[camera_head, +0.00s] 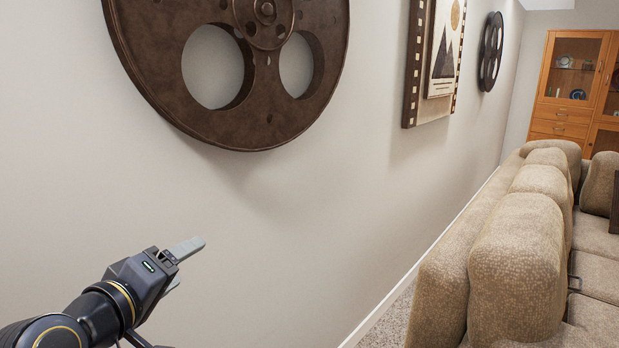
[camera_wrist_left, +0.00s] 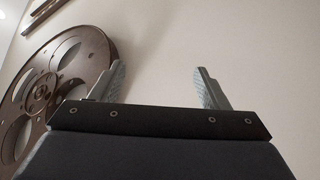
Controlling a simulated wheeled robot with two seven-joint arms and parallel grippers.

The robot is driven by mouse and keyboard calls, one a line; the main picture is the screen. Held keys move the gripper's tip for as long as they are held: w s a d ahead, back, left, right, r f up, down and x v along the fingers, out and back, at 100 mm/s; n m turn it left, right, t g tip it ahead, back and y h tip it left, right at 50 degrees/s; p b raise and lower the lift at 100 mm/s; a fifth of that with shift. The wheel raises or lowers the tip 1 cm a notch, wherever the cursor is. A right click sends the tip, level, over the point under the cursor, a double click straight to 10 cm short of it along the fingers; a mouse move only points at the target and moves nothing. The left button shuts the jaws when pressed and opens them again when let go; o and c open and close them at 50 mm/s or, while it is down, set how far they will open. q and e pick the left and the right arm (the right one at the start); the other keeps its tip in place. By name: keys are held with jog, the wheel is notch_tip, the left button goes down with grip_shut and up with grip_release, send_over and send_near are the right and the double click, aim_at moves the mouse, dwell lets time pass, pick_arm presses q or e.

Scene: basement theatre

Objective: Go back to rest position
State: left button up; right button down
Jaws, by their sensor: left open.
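My left gripper (camera_head: 184,262) comes in from the lower left in the head view, in front of the pale wall. Its fingers point to the right and slightly up. In the left wrist view the two grey fingers (camera_wrist_left: 160,86) stand wide apart with nothing between them, only pale wall behind. My right gripper is in neither view.
A large brown film reel (camera_head: 165,75) hangs on the wall above my left gripper; it also shows in the left wrist view (camera_wrist_left: 98,50). A framed picture (camera_head: 437,60) and a dark reel (camera_head: 490,50) hang farther along. A beige sofa (camera_head: 515,262) and a wooden cabinet (camera_head: 570,80) stand at right.

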pick_arm(q)
jog(key=s+f+m+g, duration=0.6)
jog(key=s+f+g, duration=0.3)
jog(key=s+f, duration=1.15)
notch_tip(320, 180, up, 13)
jog(key=w+p, duration=0.1)
jog(key=p, duration=1.2)
jog(key=shift+a+m+p, duration=0.3)
jog(key=shift+a+p, duration=0.05)
jog(key=shift+a, duration=0.05)
